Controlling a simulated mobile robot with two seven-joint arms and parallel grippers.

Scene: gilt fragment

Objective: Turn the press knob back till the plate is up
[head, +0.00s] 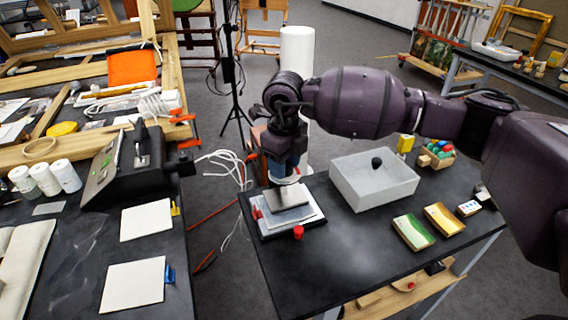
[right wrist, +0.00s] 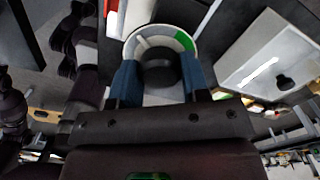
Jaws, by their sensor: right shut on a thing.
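The small press stands near the left end of the right-hand dark table in the head view. Its dark grey plate (head: 292,196) lies over or close above a pale base (head: 302,222); I cannot tell if a gap is between them. My right gripper (head: 287,171) points down over the press, its blue fingers shut on the press knob (right wrist: 185,40). In the right wrist view the knob is a round pale rim with a green mark, between the fingers (right wrist: 160,78). In the head view the gripper mostly hides it. My left gripper is not in view.
A grey tray (head: 347,188) with a dark round piece (head: 377,163) stands right of the press. A white cylinder (head: 297,60) rises behind my right wrist. Bare table lies at the front.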

